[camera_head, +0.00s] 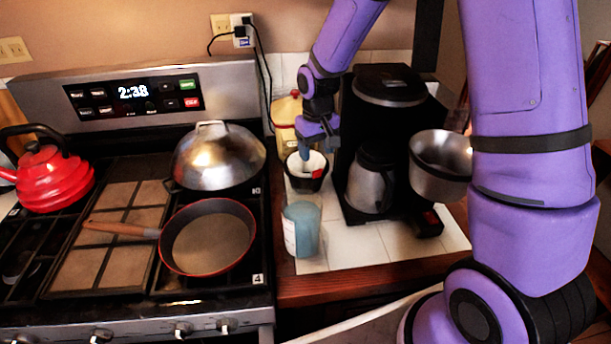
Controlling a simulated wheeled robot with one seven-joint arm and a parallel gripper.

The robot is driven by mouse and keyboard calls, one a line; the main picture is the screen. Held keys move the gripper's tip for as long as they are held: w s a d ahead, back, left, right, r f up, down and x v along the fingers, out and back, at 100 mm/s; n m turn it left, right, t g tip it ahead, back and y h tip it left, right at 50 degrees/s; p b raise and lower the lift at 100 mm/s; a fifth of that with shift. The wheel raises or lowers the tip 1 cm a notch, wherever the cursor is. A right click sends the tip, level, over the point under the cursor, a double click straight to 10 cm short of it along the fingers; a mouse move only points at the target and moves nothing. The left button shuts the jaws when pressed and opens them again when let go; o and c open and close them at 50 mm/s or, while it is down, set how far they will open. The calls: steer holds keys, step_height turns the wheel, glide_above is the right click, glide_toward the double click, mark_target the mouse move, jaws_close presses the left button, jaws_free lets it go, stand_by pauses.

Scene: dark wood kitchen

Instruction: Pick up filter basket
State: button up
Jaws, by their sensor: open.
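The filter basket (306,179) appears to be the small black cup with a white lining and a red mark on the tiled counter, just left of the coffee maker (392,88). My gripper (308,150) points down right above the basket's opening. Its fingers are at or just over the rim; I cannot tell whether they touch it. The gripper is open, and its fingertips are partly hard to make out against the basket.
A blue cup (302,230) stands just in front of the basket, and a yellowish container (288,112) behind it. A metal bowl (441,167) is at the right. The stove at the left holds a pan (208,238), a domed lid (217,155) and a red kettle (54,180).

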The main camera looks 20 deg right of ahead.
mark_target(317, 170)
steer(key=f, duration=0.7)
steer(key=shift+w+d+f, duration=0.1)
steer(key=shift+w+d, duration=0.25)
steer(key=shift+w, duration=0.05)
steer(key=shift+s+f, duration=0.25)
steer(key=shift+f, duration=0.3)
steer(key=shift+w+f, duration=0.1)
steer(key=shift+w, duration=0.05)
steer(key=shift+c, duration=1.1)
steer(key=shift+w, duration=0.1)
jaws_close()
